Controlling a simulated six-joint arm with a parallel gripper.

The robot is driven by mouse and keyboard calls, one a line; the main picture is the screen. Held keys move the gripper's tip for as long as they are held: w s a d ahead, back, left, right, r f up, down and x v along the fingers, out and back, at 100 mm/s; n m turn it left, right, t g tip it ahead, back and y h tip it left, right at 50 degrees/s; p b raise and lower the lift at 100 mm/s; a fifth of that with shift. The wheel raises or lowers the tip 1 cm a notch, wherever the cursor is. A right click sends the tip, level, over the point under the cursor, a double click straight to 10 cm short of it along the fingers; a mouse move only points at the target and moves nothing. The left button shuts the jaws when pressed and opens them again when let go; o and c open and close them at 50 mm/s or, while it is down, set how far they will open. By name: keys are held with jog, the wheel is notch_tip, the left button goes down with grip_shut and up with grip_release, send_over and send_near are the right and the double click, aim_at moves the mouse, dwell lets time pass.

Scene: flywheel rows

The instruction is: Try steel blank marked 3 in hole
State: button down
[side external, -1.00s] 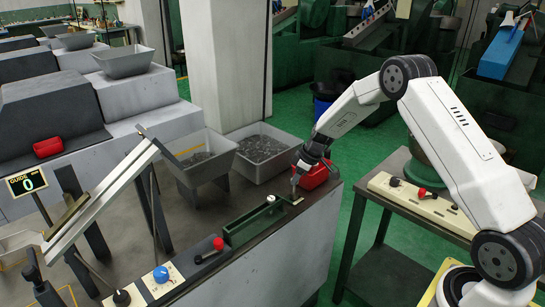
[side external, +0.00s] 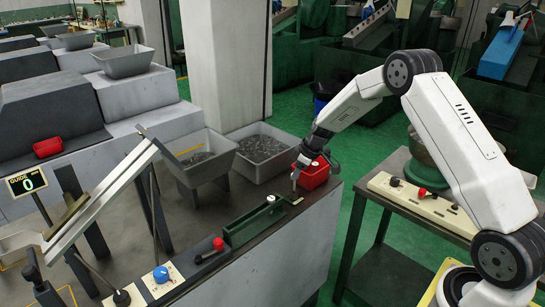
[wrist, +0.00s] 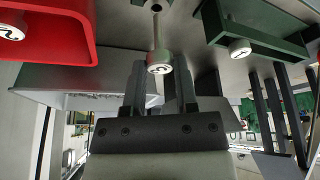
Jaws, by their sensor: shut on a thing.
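In the wrist view a slim steel blank (wrist: 158,40) with a pale round end (wrist: 159,69) stands between my fingers. The mark on that end is too small to read surely. My gripper (wrist: 160,90) is shut on it. The blank's far end points toward a small light plate with a dark hole (wrist: 154,6); I cannot tell whether it is in the hole. In the side view my gripper (side external: 295,183) is low over the small plate (side external: 293,200) at the bench's right end. The held blank is barely visible there.
A red bin (side external: 314,178) stands close behind my gripper; a marked blank (wrist: 12,32) shows in it. A green holder (side external: 245,223) with another pale-ended blank (side external: 271,199) lies left of the plate. A sloped chute (side external: 100,203) and a display reading 0 (side external: 26,182) stand farther left.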

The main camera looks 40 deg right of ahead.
jog(key=shift+r, duration=0.3)
jog(key=shift+r, duration=0.35)
jog(key=shift+r, duration=0.5)
